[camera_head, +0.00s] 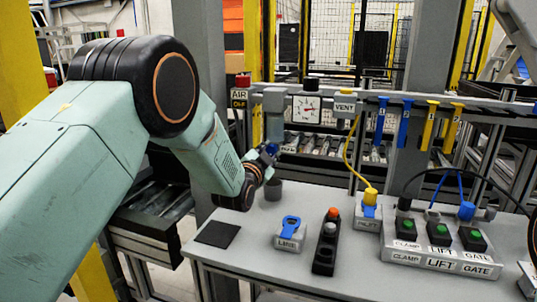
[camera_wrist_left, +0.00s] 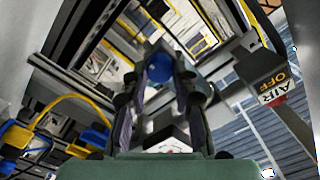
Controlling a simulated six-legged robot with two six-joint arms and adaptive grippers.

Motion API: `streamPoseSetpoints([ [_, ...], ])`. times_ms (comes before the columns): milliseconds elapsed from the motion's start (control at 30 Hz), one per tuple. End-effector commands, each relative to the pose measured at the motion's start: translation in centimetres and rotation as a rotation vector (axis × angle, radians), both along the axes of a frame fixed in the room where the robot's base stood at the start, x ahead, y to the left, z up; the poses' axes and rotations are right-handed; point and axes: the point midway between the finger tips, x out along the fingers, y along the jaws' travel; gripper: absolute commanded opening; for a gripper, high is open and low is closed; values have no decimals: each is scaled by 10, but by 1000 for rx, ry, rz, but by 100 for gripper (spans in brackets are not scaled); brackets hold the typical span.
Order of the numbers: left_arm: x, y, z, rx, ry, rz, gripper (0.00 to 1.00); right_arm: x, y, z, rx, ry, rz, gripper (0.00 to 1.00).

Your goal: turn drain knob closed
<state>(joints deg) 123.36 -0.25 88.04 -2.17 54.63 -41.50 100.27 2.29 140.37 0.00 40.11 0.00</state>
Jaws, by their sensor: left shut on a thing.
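The drain knob (camera_head: 271,148) is small and blue, below the grey air unit (camera_head: 273,101) on the rail. My left gripper (camera_head: 267,154) reaches up to it from below and is shut on it. In the left wrist view the blue knob (camera_wrist_left: 159,68) sits between the fingertips of my left gripper (camera_wrist_left: 158,83). The fingers hide part of the knob, and I cannot tell its turn angle. My right gripper is not in view.
A pressure gauge (camera_head: 306,108) and AIR OFF sign (camera_head: 239,97) flank the air unit. A grey cup (camera_head: 273,190) stands close beside my left wrist. The table (camera_head: 205,270) carries a blue-handled LINE block (camera_head: 290,233), a button box (camera_head: 327,243) and green-button switches (camera_head: 439,233).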

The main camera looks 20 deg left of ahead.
Motion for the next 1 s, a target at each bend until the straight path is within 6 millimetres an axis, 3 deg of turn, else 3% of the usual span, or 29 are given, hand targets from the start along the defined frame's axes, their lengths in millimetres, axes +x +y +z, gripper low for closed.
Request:
streamPoseSetpoints([
  [667, 1, 0, 5, 53, -12, 1, 0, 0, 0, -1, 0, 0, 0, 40],
  [700, 1, 0, 5, 53, -12, 1, 30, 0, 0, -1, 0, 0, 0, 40],
  [933, 1, 0, 3, 52, -8, 1, 50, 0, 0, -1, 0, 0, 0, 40],
  [1000, 1, 0, 2, 52, -7, 1, 50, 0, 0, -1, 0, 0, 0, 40],
])
